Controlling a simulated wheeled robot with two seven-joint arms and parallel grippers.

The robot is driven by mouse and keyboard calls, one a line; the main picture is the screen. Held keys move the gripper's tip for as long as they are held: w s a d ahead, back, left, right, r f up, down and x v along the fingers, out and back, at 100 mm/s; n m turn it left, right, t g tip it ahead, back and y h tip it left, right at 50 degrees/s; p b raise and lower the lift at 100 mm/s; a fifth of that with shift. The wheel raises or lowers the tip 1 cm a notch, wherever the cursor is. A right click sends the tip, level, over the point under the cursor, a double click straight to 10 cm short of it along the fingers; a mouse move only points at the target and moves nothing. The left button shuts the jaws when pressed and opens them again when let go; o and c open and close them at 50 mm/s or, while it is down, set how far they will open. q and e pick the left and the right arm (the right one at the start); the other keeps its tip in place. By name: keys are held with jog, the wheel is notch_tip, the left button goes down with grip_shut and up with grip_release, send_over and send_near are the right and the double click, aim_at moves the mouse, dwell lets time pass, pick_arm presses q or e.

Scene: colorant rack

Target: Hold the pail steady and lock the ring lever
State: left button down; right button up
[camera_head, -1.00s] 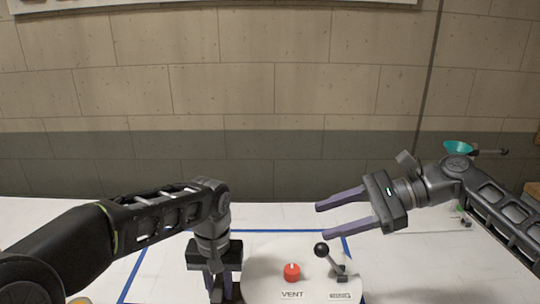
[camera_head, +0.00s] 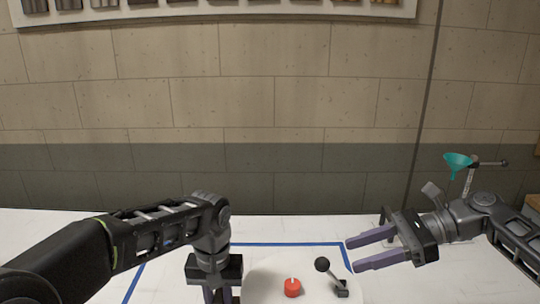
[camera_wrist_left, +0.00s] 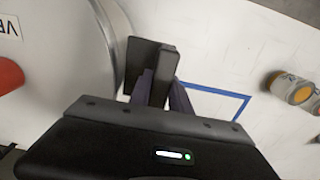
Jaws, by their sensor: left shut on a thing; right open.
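The pail shows as a round white lid (camera_head: 262,277) at the bottom of the head view, cut off by the frame. On it are a red vent knob (camera_head: 292,288) and a lever with a black ball (camera_head: 322,265), leaning up to the left from its dark base. The pail's rim (camera_wrist_left: 115,30) shows in the left wrist view. My left gripper (camera_wrist_left: 157,88) is shut on a dark block-like grip (camera_wrist_left: 146,62) beside the rim. My right gripper (camera_head: 353,256) is open and empty, to the right of the ball, with its fingers pointing left.
Blue tape (camera_head: 270,244) outlines an area on the white table (camera_head: 60,230). A teal funnel (camera_head: 457,161) on a stand is at the back right, behind my right arm. In the left wrist view a jar with an orange-brown label (camera_wrist_left: 290,87) stands to the right.

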aim_at(322, 264)
jog(key=shift+x, duration=4.3)
jog(key=shift+c, duration=0.4)
grip_shut()
jog(key=shift+w, duration=0.1)
